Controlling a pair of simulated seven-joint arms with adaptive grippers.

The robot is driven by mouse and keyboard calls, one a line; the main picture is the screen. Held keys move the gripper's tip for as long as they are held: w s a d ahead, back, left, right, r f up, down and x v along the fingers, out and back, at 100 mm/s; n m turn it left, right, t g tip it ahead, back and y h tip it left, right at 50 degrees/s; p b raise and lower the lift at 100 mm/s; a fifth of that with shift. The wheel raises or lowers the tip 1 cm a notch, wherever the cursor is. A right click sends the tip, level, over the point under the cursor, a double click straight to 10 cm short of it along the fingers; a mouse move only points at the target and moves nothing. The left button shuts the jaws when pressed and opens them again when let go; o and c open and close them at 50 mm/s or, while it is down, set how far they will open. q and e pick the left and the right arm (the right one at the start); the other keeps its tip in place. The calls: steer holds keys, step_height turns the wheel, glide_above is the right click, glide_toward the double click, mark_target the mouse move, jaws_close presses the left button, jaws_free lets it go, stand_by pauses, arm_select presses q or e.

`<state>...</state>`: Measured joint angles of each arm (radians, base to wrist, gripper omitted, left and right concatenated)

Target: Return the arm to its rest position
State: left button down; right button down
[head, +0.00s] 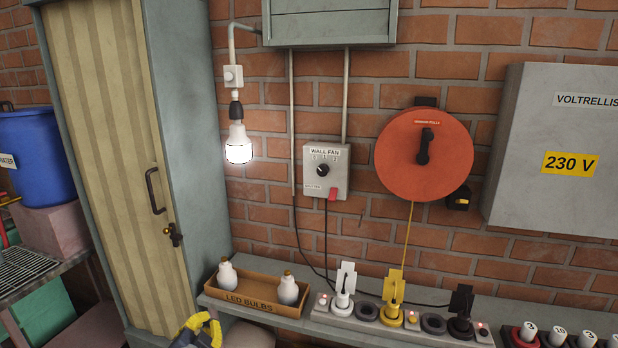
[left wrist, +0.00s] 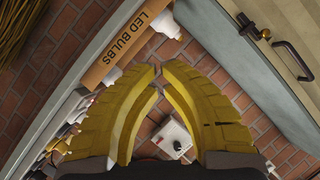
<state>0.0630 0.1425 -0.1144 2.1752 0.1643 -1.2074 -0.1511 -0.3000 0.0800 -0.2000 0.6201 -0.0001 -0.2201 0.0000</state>
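My left gripper (head: 203,328) is at the bottom edge of the head view, left of the LED bulbs box and in front of the cabinet. Its yellow ribbed fingers also fill the middle of the left wrist view (left wrist: 159,76). The fingertips are close together with a narrow gap between them, and nothing is held there. Most of the left arm is out of the head view. My right gripper is in neither view.
The LED bulbs box (head: 262,303) with two white bulbs stands on the shelf's left end. A lit bulb (head: 238,145) hangs above. A tall cabinet (head: 182,150) is at left. Plugs stand in a power strip (head: 325,312). Brick wall lies behind.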

arm_select(q)
steer(key=s+a+f+g+y, duration=0.15)
steer(key=s+f, duration=0.35)
steer(key=s, duration=0.6)
steer(key=s+a+f+g+y, duration=0.1)
steer(key=s+a+f+g, duration=0.3)
steer(key=s, duration=0.6)
steer(key=s+f+g+y, duration=0.15)
steer(key=s+f, duration=0.35)
steer(key=s, duration=0.6)
steer(key=s+d+f+g+h, duration=0.1)
steer(key=d+f, duration=0.1)
steer(key=f, duration=0.9)
steer(key=s+d+f+n+g+h, duration=0.1)
steer(key=d+f+h, duration=0.1)
steer(key=f, duration=0.9)
steer(key=s+d+f+g+h, duration=0.1)
steer(key=d+f, duration=0.1)
steer(key=f, duration=0.9)
steer(key=s+f+n+g+h, duration=0.1)
steer(key=s+f+n+g, duration=0.1)
steer(key=s+f, duration=1.7)
steer(key=shift+s+n+g, duration=0.4)
steer(key=shift+s+n, duration=0.1)
steer(key=shift+s, duration=0.1)
